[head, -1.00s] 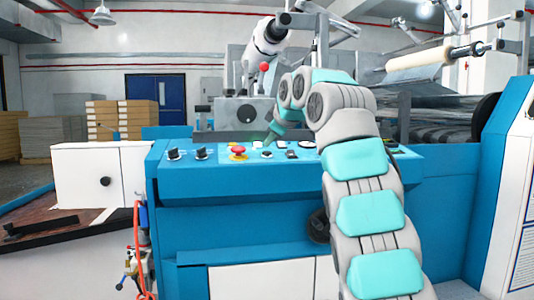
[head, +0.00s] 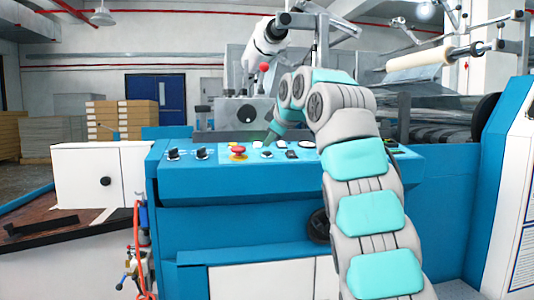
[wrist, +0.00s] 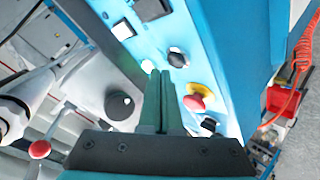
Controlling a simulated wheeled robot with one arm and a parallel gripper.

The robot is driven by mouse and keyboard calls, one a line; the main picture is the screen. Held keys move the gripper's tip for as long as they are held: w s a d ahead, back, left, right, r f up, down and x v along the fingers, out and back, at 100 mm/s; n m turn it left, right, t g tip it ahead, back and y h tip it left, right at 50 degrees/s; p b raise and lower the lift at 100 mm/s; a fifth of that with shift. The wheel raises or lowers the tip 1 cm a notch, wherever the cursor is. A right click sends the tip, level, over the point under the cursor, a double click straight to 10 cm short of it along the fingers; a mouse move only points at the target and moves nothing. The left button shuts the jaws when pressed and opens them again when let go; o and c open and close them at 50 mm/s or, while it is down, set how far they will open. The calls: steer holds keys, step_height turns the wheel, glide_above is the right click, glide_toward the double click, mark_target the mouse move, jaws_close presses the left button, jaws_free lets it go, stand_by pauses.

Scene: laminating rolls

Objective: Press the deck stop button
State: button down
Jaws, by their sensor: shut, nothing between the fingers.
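The blue control panel (head: 342,174) carries several buttons and knobs. A red mushroom button on a yellow base (head: 238,152) sits left of my gripper (head: 269,141). In the wrist view my gripper (wrist: 160,76) is shut and empty, with its fingers over the panel. The red button (wrist: 196,102) is just right of the fingers there. A black knob-like control (wrist: 178,58) lies just beyond the fingertips, and a white button (wrist: 123,29) and a black square switch (wrist: 151,8) lie farther off. I cannot read any labels, so I cannot tell which one is the deck stop. I cannot tell whether the fingertips touch anything.
Two black knobs (head: 173,154) stand at the panel's left end. A grey machine housing with a round dial (head: 246,113) rises behind the panel. A red ball-ended lever (head: 264,68) stands above it. A red coiled hose (wrist: 301,48) hangs at the right in the wrist view.

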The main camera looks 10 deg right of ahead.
steer(key=shift+f, duration=0.2)
steer(key=shift+f+b, duration=0.25)
steer(key=shift+b, duration=0.15)
steer(key=shift+w+f+b, duration=0.15)
steer(key=shift+f+b, duration=0.15)
steer(key=shift+f, duration=0.1)
stand_by(0.5)
steer(key=shift+r, duration=0.15)
steer(key=shift+r+p, duration=0.65)
steer(key=shift+r, duration=0.05)
steer(key=shift+s, duration=0.2)
steer(key=r+p, duration=0.2)
steer(key=s+r+p, duration=0.1)
steer(key=r+p, duration=0.1)
steer(key=r, duration=0.1)
steer(key=shift+f, duration=0.15)
stand_by(0.7)
